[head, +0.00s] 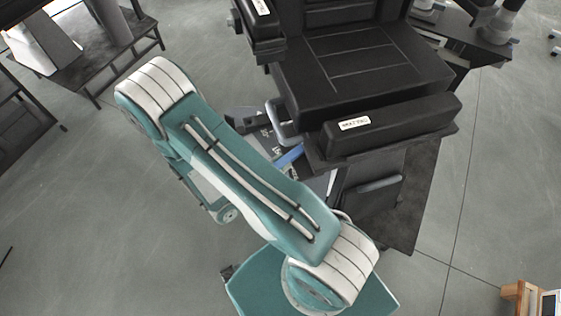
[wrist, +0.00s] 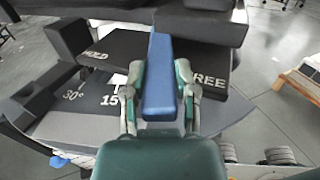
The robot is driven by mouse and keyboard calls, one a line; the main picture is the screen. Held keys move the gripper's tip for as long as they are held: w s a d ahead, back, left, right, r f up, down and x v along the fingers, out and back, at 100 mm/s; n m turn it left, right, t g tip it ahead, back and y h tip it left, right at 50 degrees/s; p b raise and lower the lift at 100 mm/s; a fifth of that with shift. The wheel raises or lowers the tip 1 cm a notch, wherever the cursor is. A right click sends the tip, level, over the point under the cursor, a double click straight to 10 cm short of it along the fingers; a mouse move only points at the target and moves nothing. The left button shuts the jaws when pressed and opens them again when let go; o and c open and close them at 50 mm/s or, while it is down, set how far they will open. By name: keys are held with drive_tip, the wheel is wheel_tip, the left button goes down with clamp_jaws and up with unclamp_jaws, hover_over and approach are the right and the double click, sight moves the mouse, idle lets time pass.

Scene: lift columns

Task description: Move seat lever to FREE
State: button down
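The blue seat lever (wrist: 159,85) runs up the middle of the wrist view, between the HOLD mark (wrist: 96,55) on the left and the FREE mark (wrist: 212,81) on the right. It is nearer FREE, whose first letter is hidden. My gripper (wrist: 160,75) has one finger against each side of the lever and looks shut on it. In the head view a piece of the blue lever (head: 289,157) shows beside the seat. My teal arm hides much of the area there, and my gripper's fingers cannot be made out.
The black seat (head: 360,65) with its armrest (head: 392,124) stands close to the right of my arm. The dark marked panel (wrist: 85,122) shows 30° and 15 lettering. A wooden item (wrist: 300,88) is at the right. Open grey floor (head: 75,190) lies to the left.

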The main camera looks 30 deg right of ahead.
drive_tip(key=shift+c, duration=2)
unclamp_jaws()
drive_tip(key=s+a, duration=0.1)
drive_tip(key=a, duration=1.1)
drive_tip(key=shift+s, duration=0.2)
